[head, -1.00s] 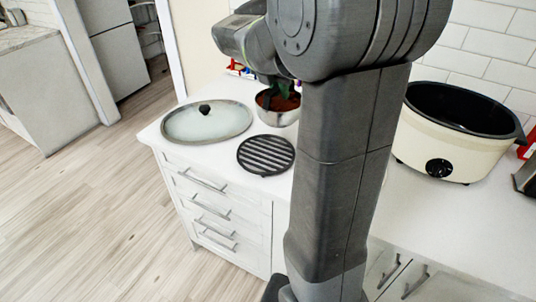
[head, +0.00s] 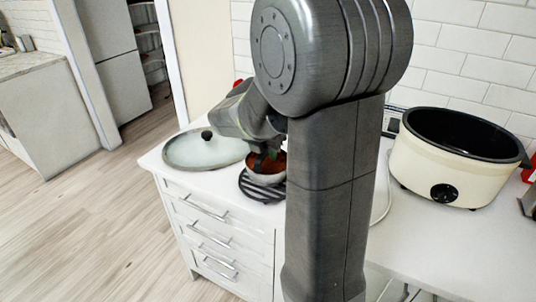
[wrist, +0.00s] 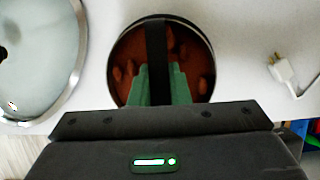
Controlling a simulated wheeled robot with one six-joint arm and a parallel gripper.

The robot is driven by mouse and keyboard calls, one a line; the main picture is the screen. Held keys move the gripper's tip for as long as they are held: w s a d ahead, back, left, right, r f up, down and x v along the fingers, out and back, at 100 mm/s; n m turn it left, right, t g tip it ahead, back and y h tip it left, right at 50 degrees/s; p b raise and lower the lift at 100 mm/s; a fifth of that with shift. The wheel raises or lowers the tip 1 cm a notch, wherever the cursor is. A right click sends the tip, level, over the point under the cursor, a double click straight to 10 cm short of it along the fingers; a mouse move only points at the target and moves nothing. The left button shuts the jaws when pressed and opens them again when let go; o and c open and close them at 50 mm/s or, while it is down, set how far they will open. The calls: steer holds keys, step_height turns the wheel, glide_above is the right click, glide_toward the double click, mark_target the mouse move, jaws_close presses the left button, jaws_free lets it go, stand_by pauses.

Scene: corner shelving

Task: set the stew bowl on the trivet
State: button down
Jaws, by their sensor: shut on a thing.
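My gripper (head: 264,158) is shut on the bowl from above. In the wrist view the green fingers (wrist: 160,86) reach into the bowl (wrist: 195,55), which looks level. The trivet is not clearly visible there.
A glass lid (head: 205,150) with a black knob lies left of the trivet, close to it. A cream slow cooker (head: 418,168) stands at the right. The wrist view shows a white plug (wrist: 284,72) right of the bowl. The counter's front edge is near the trivet.

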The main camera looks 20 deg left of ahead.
steer(key=shift+f, duration=0.3)
steer(key=shift+f, duration=0.2)
steer(key=c, duration=1.4)
jaws_free()
steer(key=shift+o, duration=0.2)
steer(key=shift+r, duration=0.1)
steer(key=shift+r, duration=0.3)
steer(key=v, duration=1.1)
steer(key=shift+s+r+p, duration=0.2)
steer(key=shift+s+p, duration=0.1)
